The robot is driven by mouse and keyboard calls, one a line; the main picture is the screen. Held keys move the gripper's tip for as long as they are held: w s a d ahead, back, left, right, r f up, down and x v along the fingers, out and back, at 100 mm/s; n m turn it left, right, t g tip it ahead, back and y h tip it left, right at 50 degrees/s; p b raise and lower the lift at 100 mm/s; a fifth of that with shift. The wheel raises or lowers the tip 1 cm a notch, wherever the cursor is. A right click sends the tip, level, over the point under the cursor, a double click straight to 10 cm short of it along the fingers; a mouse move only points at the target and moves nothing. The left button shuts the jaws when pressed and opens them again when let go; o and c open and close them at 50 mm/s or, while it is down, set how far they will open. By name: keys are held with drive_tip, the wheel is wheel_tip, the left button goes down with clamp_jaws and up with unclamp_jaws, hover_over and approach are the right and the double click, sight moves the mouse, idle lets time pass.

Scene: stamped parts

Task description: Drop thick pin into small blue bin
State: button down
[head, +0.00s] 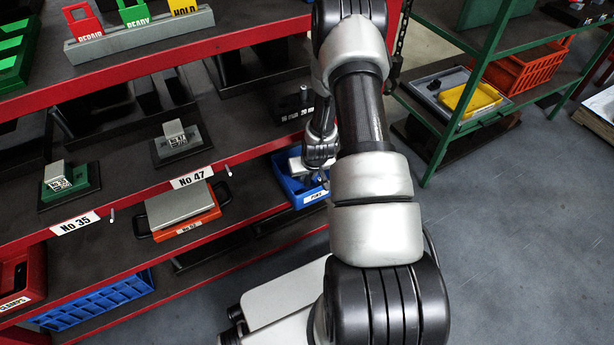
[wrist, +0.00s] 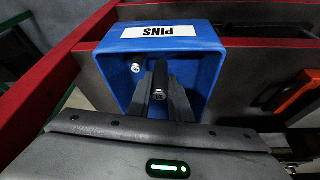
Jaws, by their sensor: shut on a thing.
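The small blue bin (head: 281,178), labelled PINS, sits on the lower shelf in the head view, with my gripper at it. In the wrist view the blue bin (wrist: 207,42) fills the upper middle, its label on the wall. My gripper (wrist: 162,98) is shut on the thick pin (wrist: 159,82), a dark cylinder with a bright end, held between the fingers over the bin's opening. Another small light-ended pin (wrist: 136,67) shows inside the bin to the left. The pin in my gripper cannot be made out in the head view.
Red shelf edges (head: 150,185) run close beside the bin. An orange tray with a grey block (head: 180,205) stands left of it. A larger blue crate (head: 95,300) is lower left. Grey floor lies open to the right.

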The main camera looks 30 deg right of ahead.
idle(0.3)
drive_tip(key=shift+f, duration=0.55)
drive_tip(key=shift+w, duration=0.1)
drive_tip(key=c, duration=1.6)
unclamp_jaws()
drive_tip(key=shift+r, duration=0.35)
drive_tip(key=p+v, duration=0.3)
drive_tip(key=v, duration=0.9)
drive_tip(key=shift+a+r+p, duration=0.1)
drive_tip(key=shift+r+p, duration=0.15)
drive_tip(key=shift+p, duration=0.05)
